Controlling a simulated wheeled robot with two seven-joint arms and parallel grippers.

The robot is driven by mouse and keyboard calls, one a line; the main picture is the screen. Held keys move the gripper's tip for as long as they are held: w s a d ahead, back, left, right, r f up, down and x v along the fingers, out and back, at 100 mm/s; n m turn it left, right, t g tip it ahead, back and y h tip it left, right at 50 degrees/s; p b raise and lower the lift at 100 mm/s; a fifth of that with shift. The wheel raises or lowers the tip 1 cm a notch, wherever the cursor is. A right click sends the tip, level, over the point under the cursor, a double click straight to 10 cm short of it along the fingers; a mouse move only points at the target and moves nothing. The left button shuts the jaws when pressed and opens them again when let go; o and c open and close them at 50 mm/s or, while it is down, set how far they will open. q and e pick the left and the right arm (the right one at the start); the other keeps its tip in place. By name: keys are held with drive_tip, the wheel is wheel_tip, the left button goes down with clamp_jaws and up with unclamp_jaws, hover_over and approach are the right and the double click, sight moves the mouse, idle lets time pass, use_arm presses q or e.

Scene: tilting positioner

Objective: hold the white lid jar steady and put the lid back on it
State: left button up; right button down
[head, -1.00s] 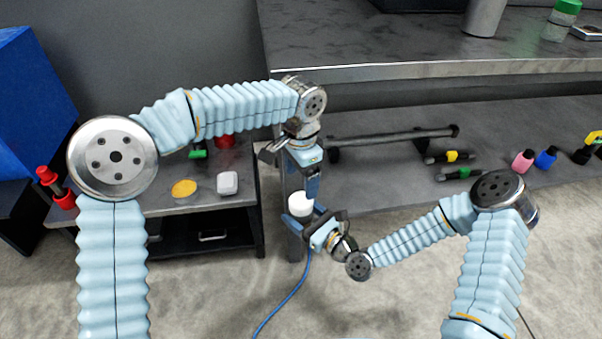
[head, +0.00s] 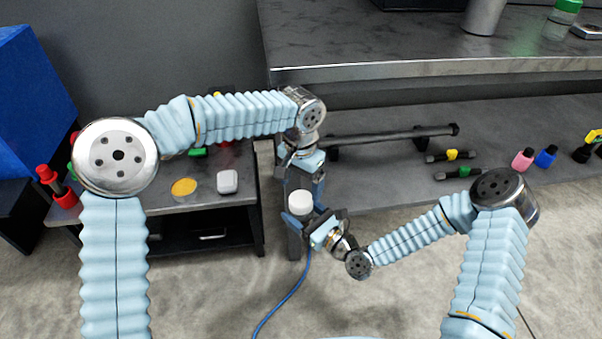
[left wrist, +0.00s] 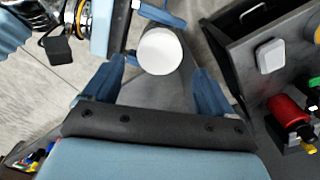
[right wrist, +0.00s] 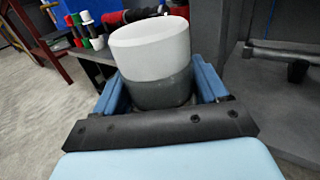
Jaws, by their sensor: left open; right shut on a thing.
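The jar has a grey body (right wrist: 163,90) and a white lid (right wrist: 150,46) resting on its top. In the right wrist view I cannot tell whether the lid is fully seated. My right gripper (right wrist: 160,82) is shut on the grey body, one finger on each side, and holds it up off any surface. The lid also shows in the head view (head: 300,202) and from above in the left wrist view (left wrist: 160,51). My left gripper (left wrist: 160,66) is open above the jar, its fingertips apart on either side of the lid and not visibly touching it.
A small low table (head: 205,207) stands at left with a yellow-topped dish (head: 184,187), a white box (head: 228,182) and red items. A grey bench (head: 430,64) with a lower shelf runs behind and right.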

sight(301, 198)
use_arm(q)
drive_tip(key=shift+f, duration=2.35)
drive_tip(key=c, duration=1.1)
drive_tip(key=o, duration=1.2)
drive_tip(key=shift+r, duration=0.1)
